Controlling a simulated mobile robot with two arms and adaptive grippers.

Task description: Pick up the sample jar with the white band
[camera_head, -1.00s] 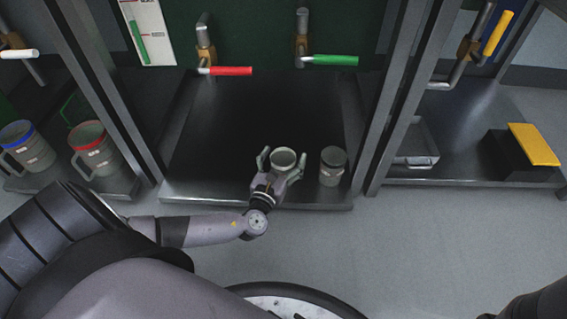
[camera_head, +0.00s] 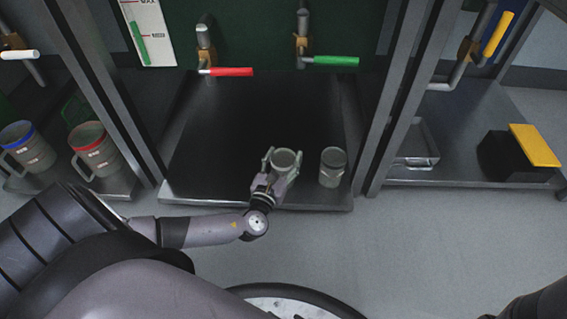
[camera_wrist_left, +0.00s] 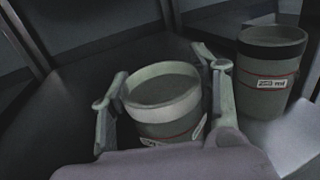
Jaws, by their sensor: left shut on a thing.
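The sample jar with the white band (camera_head: 285,159) stands near the front of the dark tray under the red and green taps. In the left wrist view the same jar (camera_wrist_left: 163,104) shows a pale band around its rim and a label low on its side, partly hidden by my gripper. My left gripper (camera_head: 283,163) has one finger on each side of the jar and is shut on it. In the left wrist view the gripper's fingers (camera_wrist_left: 161,97) flank the jar. A second jar with a dark band (camera_wrist_left: 270,68) stands to the right; it also shows in the head view (camera_head: 332,167).
A red-handled tap (camera_head: 230,72) and a green-handled tap (camera_head: 335,61) hang above the dark tray (camera_head: 185,195). Metal posts (camera_head: 388,110) flank the bay. Blue-rimmed (camera_head: 27,147) and red-rimmed (camera_head: 94,150) jugs stand left. A yellow-topped black box (camera_head: 535,145) sits right.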

